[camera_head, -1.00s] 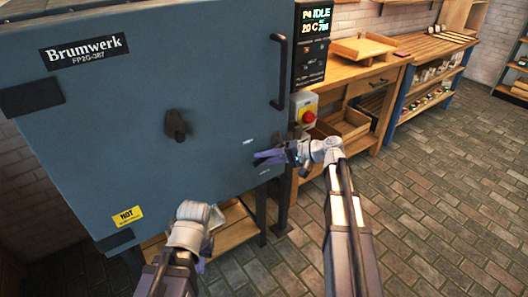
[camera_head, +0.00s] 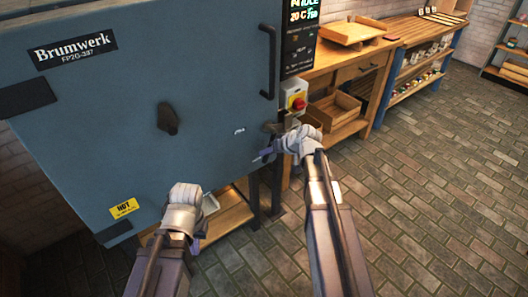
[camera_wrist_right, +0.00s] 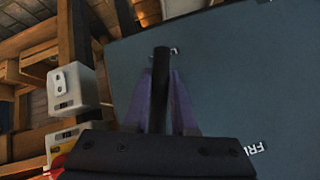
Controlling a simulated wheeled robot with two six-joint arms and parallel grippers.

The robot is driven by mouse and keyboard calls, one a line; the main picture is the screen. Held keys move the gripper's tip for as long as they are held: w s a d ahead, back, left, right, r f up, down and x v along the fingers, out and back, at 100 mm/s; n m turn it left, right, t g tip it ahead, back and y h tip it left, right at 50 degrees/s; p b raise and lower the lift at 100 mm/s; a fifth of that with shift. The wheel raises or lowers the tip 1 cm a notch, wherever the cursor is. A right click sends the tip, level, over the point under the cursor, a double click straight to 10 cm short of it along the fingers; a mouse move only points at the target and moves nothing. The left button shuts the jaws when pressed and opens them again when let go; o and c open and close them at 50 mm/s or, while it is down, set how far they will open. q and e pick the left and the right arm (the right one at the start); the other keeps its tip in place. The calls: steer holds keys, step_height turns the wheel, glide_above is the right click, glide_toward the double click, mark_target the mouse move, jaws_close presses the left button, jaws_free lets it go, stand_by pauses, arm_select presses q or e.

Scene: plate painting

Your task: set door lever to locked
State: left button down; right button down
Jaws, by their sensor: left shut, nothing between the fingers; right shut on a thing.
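The blue kiln door (camera_head: 90,130) is closed in the head view. My right gripper (camera_head: 264,155) is at the door's lower right edge, its fingers pointing left across the door. In the right wrist view, the purple fingers (camera_wrist_right: 160,100) are shut on the dark door lever (camera_wrist_right: 161,75). The lever is hard to make out in the head view. A small white label (camera_head: 239,131) is on the door above the fingers. Partial lettering (camera_wrist_right: 258,147) shows in the wrist view. My left gripper (camera_head: 199,240) is low in front of the kiln, shut and empty, mostly hidden by its wrist.
A dark knob (camera_head: 167,119) and a vertical handle (camera_head: 269,62) stick out from the door. A red emergency button (camera_head: 298,103) sits just above my right gripper. A wooden workbench (camera_head: 335,58) stands behind; the brick floor at right is clear.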

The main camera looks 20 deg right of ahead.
steer(key=shift+w+d+f+n+t+h, duration=0.15)
steer(key=shift+d+n+h, duration=0.1)
steer(key=shift+d+h, duration=0.25)
steer(key=shift+w+d+f+n+t+h, duration=0.1)
steer(key=shift+w+d+n+t+h, duration=0.1)
steer(key=shift+d+n+h, duration=0.25)
steer(key=shift+w+d+f+n+t+h, duration=0.15)
steer(key=shift+d+h, duration=0.2)
steer(key=shift+h, duration=0.2)
steer(key=shift+r, duration=0.15)
steer(key=c, duration=0.7)
jaws_free()
steer(key=shift+c, duration=0.2)
steer(key=a+p+v, duration=0.1)
steer(key=p+v, duration=0.4)
steer(key=v, duration=0.2)
steer(key=shift+s+d+r, duration=0.25)
steer(key=shift+s+d, duration=0.05)
steer(key=shift+d, duration=0.25)
